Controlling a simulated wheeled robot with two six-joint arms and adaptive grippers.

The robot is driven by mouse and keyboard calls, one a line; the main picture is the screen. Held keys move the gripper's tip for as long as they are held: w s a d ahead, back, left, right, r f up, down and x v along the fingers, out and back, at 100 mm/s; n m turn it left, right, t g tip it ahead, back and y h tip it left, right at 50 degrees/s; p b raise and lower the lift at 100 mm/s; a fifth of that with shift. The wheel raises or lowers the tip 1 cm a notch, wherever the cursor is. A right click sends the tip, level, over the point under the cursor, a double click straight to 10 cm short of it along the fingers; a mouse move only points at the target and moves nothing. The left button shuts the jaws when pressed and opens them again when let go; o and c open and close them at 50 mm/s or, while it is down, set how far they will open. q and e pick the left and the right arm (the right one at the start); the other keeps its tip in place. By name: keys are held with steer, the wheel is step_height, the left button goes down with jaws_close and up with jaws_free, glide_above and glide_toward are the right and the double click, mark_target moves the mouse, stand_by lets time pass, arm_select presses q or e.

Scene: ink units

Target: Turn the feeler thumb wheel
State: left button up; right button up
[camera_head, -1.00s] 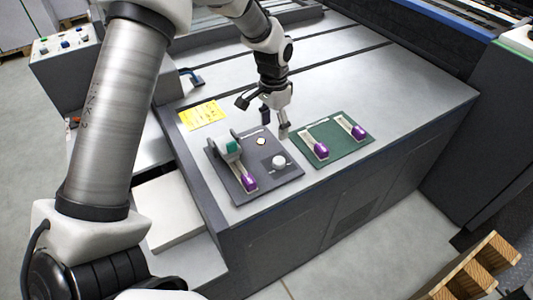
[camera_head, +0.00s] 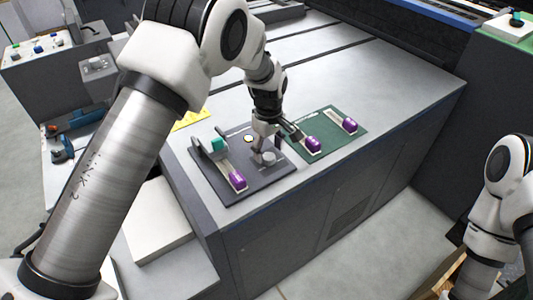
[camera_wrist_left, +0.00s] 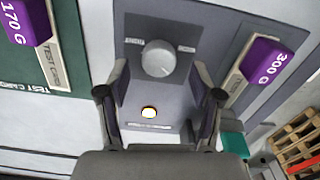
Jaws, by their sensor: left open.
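The thumb wheel is a round pale-grey knob (camera_wrist_left: 158,58) on a dark grey panel (camera_wrist_left: 205,30), with small lettering on both sides of it. In the head view the knob (camera_head: 268,158) sits near the panel's right part, close to my left gripper. My left gripper (camera_wrist_left: 160,85) is open, its two fingers apart on either side of the knob in the wrist view. It also shows in the head view (camera_head: 272,148), pointing down over the panel. I cannot tell whether the fingers touch the knob. A lit round button (camera_wrist_left: 149,112) lies between the fingers. No right gripper shows.
A purple block marked 300 G (camera_wrist_left: 265,62) lies on the grey panel beside a teal part (camera_head: 217,145). A green mat (camera_head: 335,128) holds purple blocks (camera_head: 313,144), one marked 170 G. Yellow paper (camera_head: 190,119) lies behind. The table's back is clear.

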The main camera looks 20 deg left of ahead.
mark_target(269, 158)
arm_select(q)
step_height(269, 158, down, 2)
steer(key=shift+w+f, duration=0.1)
steer(key=shift+c, duration=0.6)
steer(key=c, duration=1)
steer(key=shift+r+m+p, duration=0.3)
steer(key=shift+m+p, duration=0.7)
steer(key=shift+p, duration=0.05)
steer(key=shift+f+m+p, duration=0.1)
steer(key=shift+m+p, duration=0.2)
steer(key=shift+m, duration=0.3)
steer(key=shift+f+m, duration=0.2)
steer(key=shift+m, duration=0.3)
